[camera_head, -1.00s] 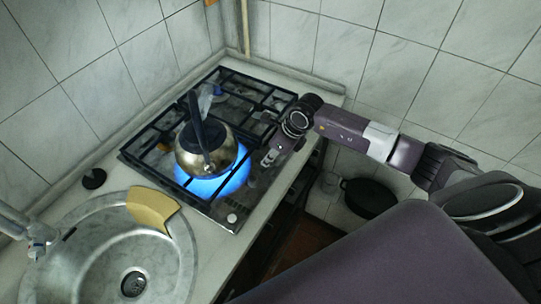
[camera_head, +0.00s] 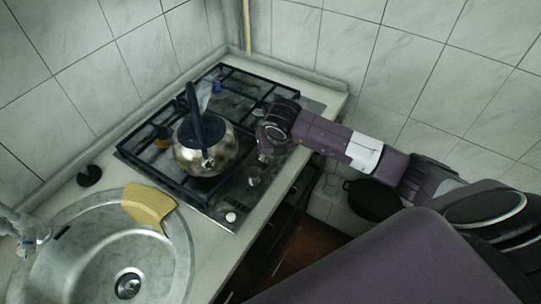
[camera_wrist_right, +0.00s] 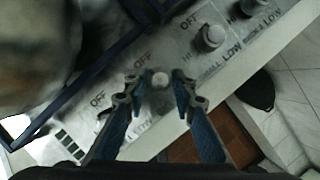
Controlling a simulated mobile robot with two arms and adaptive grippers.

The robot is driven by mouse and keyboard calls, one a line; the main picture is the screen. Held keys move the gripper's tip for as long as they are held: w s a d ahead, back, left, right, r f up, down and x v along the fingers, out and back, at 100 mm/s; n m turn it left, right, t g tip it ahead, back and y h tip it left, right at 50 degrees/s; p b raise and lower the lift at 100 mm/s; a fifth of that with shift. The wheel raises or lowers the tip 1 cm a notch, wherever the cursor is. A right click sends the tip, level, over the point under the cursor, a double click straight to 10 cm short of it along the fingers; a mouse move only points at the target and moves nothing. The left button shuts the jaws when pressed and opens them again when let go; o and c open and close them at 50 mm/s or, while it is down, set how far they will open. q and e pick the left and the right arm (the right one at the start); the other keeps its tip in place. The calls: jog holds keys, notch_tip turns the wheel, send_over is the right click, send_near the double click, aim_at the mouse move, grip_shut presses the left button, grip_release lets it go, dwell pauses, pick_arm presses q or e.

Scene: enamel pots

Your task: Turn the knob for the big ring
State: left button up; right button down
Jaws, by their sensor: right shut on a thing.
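The gas hob (camera_head: 190,207) is set in the counter, with a row of knobs along its front edge. A metal kettle (camera_head: 190,158) with a dark handle stands on the front big ring, and no flame shows under it. My right gripper (camera_head: 264,153) is down at the knob row. In the right wrist view its fingers (camera_wrist_right: 156,92) are shut on a small round knob (camera_wrist_right: 160,79) with OFF, HI and LOW marks near it. More knobs show up and right of it, one of them clear (camera_wrist_right: 210,38). My left gripper is not in view.
A black round object (camera_head: 88,176) lies on the counter. A dark pot (camera_head: 372,200) sits lower at the right. Tiled walls close in the back.

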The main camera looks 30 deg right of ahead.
jog(key=shift+m, duration=0.4)
jog(key=c, duration=1.6)
grip_release()
jog(key=v, duration=1.2)
jog(key=shift+a, duration=0.1)
